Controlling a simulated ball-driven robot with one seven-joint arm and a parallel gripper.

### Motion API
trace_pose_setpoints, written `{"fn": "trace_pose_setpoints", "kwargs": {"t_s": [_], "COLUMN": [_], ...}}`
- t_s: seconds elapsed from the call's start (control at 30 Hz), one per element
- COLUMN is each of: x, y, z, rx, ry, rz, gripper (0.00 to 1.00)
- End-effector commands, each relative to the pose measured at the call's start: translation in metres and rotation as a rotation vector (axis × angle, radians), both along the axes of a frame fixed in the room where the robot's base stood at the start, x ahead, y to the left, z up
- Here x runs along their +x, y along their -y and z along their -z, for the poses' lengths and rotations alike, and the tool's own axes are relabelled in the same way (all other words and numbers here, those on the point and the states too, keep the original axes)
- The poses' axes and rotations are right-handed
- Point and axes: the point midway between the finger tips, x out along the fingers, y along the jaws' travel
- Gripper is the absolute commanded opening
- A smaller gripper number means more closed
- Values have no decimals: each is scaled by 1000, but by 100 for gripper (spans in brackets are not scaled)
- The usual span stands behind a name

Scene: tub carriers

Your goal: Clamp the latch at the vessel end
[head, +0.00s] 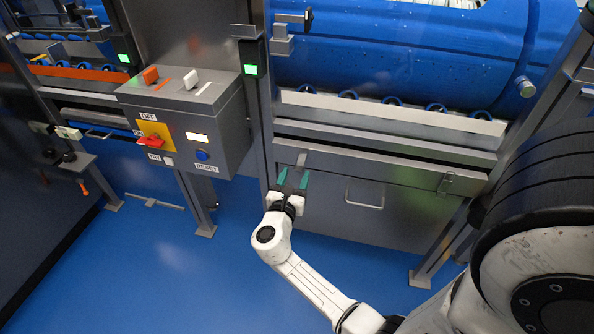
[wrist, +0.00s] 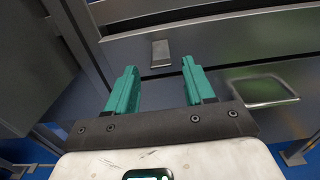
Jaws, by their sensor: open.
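My gripper (head: 293,180) is open and empty, with teal fingers, in front of the upper left of a grey drawer-like panel (head: 330,205) under the blue drum (head: 400,50). In the wrist view the gripper (wrist: 159,70) points at a small grey metal latch (wrist: 160,54), which shows between and beyond the fingertips, apart from them. This latch (head: 301,160) also shows in the head view at the panel's top edge. A second latch (head: 447,183) sits at the panel's right end and looks tilted. I cannot tell which latch is the vessel-end one.
A grey control box (head: 190,120) with switches and buttons hangs to the left, beside an upright post (head: 262,120). A bar handle (head: 365,195) juts from the panel; it also shows in the wrist view (wrist: 264,90). Blue floor (head: 170,260) is clear at lower left.

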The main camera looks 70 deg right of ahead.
Motion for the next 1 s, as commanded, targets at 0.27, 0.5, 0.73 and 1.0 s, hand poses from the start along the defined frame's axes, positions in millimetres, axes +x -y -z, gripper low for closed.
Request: {"fn": "trace_pose_setpoints", "kwargs": {"t_s": [0.27, 0.5, 0.73, 1.0], "x": [2, 2, 3, 3], "y": [31, 35, 35, 35], "z": [0, 0, 0, 0], "rx": [1, 1, 1, 1], "ry": [1, 0, 1, 1], "rz": [1, 0, 0, 0], "gripper": [53, 53, 43, 17]}}
